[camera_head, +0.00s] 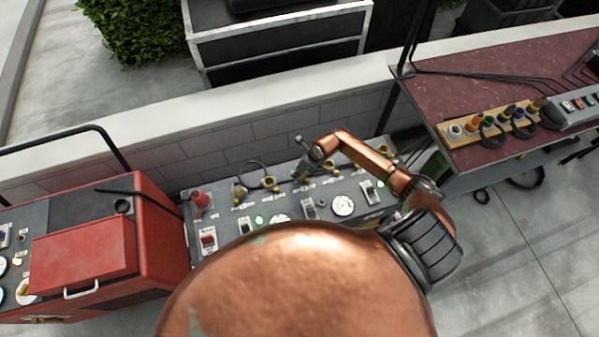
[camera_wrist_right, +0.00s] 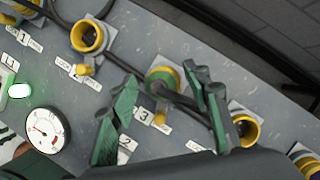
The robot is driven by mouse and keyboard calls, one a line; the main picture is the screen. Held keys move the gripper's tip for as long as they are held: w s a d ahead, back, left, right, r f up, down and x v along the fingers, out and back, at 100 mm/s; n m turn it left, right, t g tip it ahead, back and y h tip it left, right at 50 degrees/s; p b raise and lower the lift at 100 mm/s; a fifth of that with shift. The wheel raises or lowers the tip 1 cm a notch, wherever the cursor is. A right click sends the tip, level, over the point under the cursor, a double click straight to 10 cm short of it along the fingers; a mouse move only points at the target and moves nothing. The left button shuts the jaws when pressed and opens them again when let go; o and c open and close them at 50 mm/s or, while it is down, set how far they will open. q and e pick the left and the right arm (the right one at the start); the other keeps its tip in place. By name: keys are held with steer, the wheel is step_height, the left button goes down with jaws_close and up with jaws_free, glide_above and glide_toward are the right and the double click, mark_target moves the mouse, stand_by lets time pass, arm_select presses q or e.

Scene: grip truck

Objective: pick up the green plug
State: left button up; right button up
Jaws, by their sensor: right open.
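A round green and yellow piece (camera_wrist_right: 163,80) with a black cable sits at the panel position marked 3 in the right wrist view. It looks like the green plug seated in a socket; its lower part is hard to make out. My right gripper (camera_wrist_right: 162,74) is open, its green-faced fingers on either side of this piece, with nothing clearly held. In the head view my right gripper (camera_head: 304,165) is over the back part of the grey panel (camera_head: 232,225), and the plug is not clear there. My left gripper is not in view.
Yellow sockets flank the plug at left (camera_wrist_right: 88,37) and right (camera_wrist_right: 245,128). A gauge (camera_wrist_right: 47,130) is at left. A red box (camera_head: 85,245) stands left of the panel. A table (camera_head: 470,75) at right bears a wooden board (camera_head: 455,142) with several coloured plugs. A low wall runs behind.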

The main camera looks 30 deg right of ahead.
jaws_close()
stand_by(0.5)
steer(key=shift+r, duration=0.15)
